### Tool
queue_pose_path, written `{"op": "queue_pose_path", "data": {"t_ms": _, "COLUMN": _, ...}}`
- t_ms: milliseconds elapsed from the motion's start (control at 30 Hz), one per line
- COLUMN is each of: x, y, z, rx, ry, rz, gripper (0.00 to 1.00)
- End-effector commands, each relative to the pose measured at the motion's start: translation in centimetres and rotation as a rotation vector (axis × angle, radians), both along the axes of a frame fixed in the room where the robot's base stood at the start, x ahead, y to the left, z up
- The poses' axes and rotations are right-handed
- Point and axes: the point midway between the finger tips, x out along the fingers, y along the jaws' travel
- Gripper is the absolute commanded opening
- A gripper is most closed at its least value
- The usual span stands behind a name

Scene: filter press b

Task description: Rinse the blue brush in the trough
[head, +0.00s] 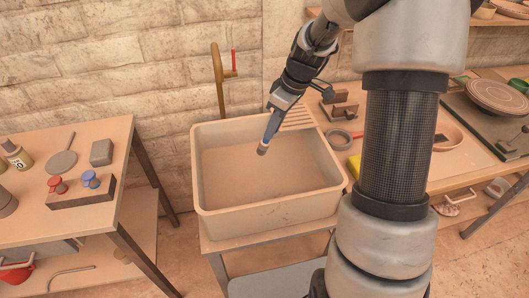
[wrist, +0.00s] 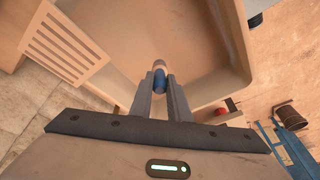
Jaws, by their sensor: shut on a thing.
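My gripper (head: 269,132) reaches down over the trough, with its jaws shut on the blue brush. In the wrist view, the blue brush (wrist: 160,79) sits between the fingertips (wrist: 160,88), with a pale band and a brownish end beyond them. In the head view the brush's end (head: 263,149) points down inside the trough's outline; how far it is above the bottom is hard to tell. The trough (head: 270,223) is a deep beige basin on a stand; its wall also shows in the wrist view (wrist: 237,40). I cannot tell if water is in it.
A brass tap pipe (head: 218,85) with a red handle stands behind the trough. A slatted rack (head: 298,118) lies at its back right corner. The left table (head: 30,225) holds a block (head: 82,193) with red and blue knobs. The right bench carries tape, a yellow item and plates.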

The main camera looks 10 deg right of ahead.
Motion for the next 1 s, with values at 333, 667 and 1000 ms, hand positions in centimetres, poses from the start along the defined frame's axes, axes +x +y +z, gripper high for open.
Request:
{"op": "queue_pose_path", "data": {"t_ms": 333, "x": 0.1, "y": 0.0, "z": 3.2, "rx": -0.001, "ry": -0.002, "rz": 0.000, "gripper": 0.00}}
{"op": "queue_pose_path", "data": {"t_ms": 667, "x": 0.0, "y": 0.0, "z": 5.2, "rx": 0.001, "ry": -0.001, "rz": 0.000, "gripper": 0.00}}
{"op": "queue_pose_path", "data": {"t_ms": 1000, "x": 0.0, "y": 0.0, "z": 5.1, "rx": 0.000, "ry": 0.000, "rz": 0.000, "gripper": 0.00}}
